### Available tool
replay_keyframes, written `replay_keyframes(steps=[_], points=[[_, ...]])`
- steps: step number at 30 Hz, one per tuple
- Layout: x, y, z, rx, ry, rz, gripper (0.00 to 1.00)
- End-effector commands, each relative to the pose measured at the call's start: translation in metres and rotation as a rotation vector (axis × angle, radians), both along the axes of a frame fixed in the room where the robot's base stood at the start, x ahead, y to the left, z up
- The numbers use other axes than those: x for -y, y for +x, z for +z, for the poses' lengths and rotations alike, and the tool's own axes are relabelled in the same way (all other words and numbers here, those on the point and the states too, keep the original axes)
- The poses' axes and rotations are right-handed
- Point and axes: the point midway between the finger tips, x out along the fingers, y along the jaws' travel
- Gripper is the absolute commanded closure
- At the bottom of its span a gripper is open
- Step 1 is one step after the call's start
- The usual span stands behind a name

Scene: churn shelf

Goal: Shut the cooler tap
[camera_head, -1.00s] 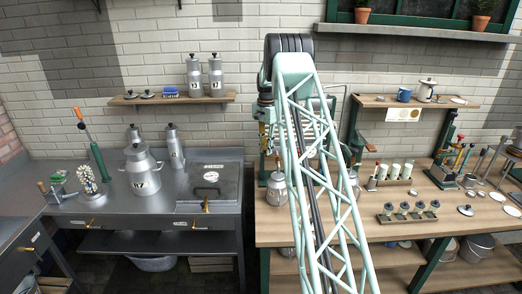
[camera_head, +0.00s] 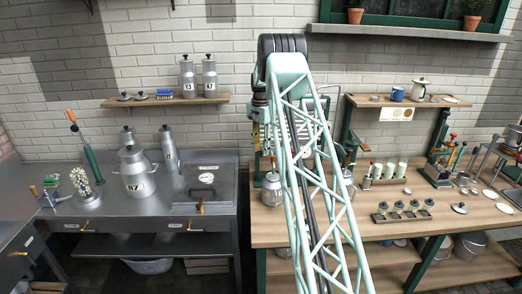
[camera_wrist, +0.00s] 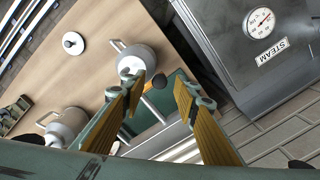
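In the camera_wrist view my gripper (camera_wrist: 160,86) is open, its two yellow fingers spread apart and pointing at the wooden bench. Between and just past the fingertips are a small dark knob (camera_wrist: 160,86) and a thin metal bar, over a green surface. This may be the cooler tap; I cannot tell its position or whether a finger touches it. In the camera_head view a ribbed metal panel (camera_head: 324,104), perhaps the cooler, stands at the wall, mostly hidden behind my arm. My gripper (camera_head: 264,138) is low and small there, beside the panel.
A metal can (camera_head: 272,190) stands on the wooden bench (camera_head: 300,228) below my gripper; cans with handles (camera_wrist: 138,60) show close to the left finger. The steam box (camera_wrist: 248,45) is at right in the wrist view. A shelf (camera_head: 165,100) holds two cans.

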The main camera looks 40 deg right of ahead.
Motion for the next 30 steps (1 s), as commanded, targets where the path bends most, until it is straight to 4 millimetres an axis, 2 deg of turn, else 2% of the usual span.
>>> replay_keyframes(steps=[8, 24, 30], points=[[0.000, 0.001, 0.024, 0.001, -0.001, 0.000, 0.72], [0.000, 0.001, 0.099, 0.002, -0.001, 0.000, 0.72], [0.000, 0.000, 0.112, 0.001, -0.001, 0.000, 0.72]])
